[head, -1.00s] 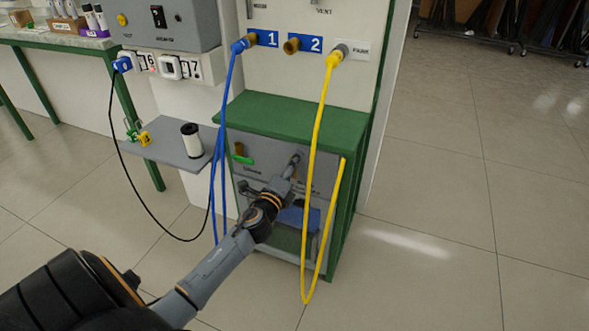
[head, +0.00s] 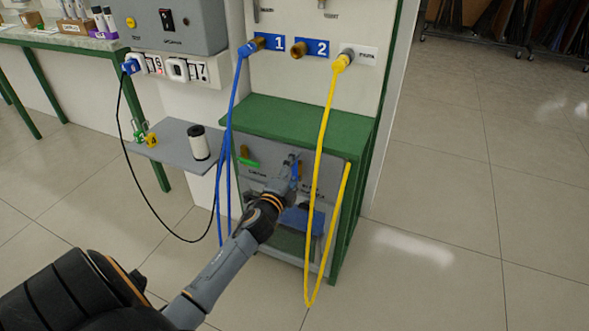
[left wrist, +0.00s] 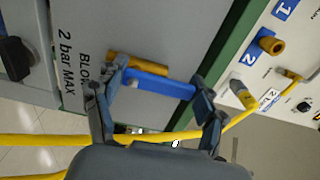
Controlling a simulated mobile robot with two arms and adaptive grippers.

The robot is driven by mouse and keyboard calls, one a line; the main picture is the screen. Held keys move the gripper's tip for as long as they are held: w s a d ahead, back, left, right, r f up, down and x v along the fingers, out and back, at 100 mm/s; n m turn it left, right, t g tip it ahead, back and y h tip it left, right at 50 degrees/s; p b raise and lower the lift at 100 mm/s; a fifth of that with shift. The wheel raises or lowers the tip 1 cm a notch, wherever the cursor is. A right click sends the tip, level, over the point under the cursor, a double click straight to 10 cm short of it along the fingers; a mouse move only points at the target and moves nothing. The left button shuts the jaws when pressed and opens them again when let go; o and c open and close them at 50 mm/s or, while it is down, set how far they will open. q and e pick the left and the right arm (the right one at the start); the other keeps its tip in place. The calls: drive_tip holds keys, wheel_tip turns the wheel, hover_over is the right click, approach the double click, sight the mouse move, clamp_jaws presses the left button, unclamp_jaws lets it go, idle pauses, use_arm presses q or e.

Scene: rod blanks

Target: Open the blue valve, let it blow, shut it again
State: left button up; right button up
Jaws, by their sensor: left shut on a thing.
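The blue valve lever (left wrist: 160,83) is between the two fingers of my left gripper (left wrist: 160,92) in the left wrist view. The gripper is shut on it, with a finger at each end. The lever runs roughly along its brass valve body (left wrist: 125,61), beside the printed words "BLOW 2 bar MAX". In the head view my left gripper (head: 291,167) is at the grey panel under the green top, and a strip of the blue lever (head: 296,171) shows at its fingers. My right gripper is not in view.
A green lever (head: 249,162) sits left of my gripper on the same panel. A yellow hose (head: 321,160) hangs close on the right, and blue hoses (head: 229,150) hang on the left. A grey shelf (head: 165,148) holds a white cylinder (head: 200,146). The floor at right is clear.

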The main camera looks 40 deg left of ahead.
use_arm(q)
drive_tip(key=shift+r, duration=0.1)
drive_tip(key=o, duration=1.2)
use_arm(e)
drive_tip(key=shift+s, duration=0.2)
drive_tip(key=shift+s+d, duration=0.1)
use_arm(q)
drive_tip(key=v, duration=1.2)
